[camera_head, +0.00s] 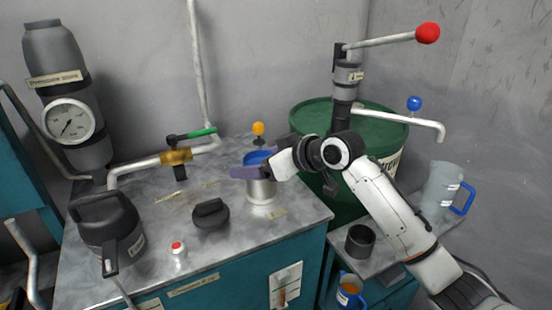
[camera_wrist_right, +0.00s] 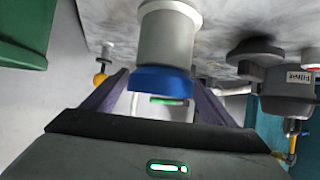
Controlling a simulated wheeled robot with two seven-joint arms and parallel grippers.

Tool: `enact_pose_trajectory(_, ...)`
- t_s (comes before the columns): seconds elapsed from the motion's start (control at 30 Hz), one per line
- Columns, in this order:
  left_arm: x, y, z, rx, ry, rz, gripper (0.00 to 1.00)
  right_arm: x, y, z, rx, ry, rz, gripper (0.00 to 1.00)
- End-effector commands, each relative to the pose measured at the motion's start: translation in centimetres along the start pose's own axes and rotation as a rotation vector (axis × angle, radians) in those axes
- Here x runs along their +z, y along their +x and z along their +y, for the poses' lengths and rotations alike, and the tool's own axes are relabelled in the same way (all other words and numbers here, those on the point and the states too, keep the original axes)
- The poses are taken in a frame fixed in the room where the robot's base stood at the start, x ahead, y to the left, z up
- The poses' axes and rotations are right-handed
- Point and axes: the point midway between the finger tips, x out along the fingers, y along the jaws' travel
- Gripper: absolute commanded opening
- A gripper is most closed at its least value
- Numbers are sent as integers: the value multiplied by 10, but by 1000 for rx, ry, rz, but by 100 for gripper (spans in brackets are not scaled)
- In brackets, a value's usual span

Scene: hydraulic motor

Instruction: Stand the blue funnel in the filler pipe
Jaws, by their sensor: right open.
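The blue funnel (camera_head: 257,156) sits in the top of the silver filler pipe (camera_head: 262,190) on the metal bench. Its blue rim (camera_wrist_right: 161,82) also shows at the pipe's end in the right wrist view, where the pipe (camera_wrist_right: 166,35) appears upside down. My right gripper (camera_head: 246,172) is at the pipe's top, with its purple fingers partly covering the funnel. In the wrist view its fingers stand open on either side of the funnel, with gaps visible. The funnel's lower part is hidden inside the pipe. My left gripper is not in view.
A black cap (camera_head: 210,215) lies in front of the pipe, and a yellow-knobbed part (camera_head: 258,130) stands behind it. A black jug (camera_head: 105,230) is at left. A green drum (camera_head: 316,122) with a red-handled pump (camera_head: 427,33) stands at right. A clear jug (camera_head: 440,190) is further right.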

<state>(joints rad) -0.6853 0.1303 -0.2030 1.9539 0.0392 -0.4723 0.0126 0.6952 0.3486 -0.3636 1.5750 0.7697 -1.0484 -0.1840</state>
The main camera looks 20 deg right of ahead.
Motion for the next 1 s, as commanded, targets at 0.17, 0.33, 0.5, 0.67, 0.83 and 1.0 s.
enact_pose_trajectory(0.17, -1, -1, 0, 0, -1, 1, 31, 0, -42, 0, 3, -5, 0, 79)
enact_pose_trajectory(0.33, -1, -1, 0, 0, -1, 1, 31, 0, -74, 1, 3, -2, 0, 79)
enact_pose_trajectory(0.5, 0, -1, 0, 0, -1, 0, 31, 0, -92, 1, 2, -2, 1, 79)
enact_pose_trajectory(0.67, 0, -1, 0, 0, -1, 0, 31, 0, -97, 0, 1, 0, 0, 79)
enact_pose_trajectory(0.83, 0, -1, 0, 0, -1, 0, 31, 0, -97, 0, 1, 0, 0, 79)
enact_pose_trajectory(1.0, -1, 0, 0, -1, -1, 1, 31, 0, -96, 0, 1, 0, 0, 79)
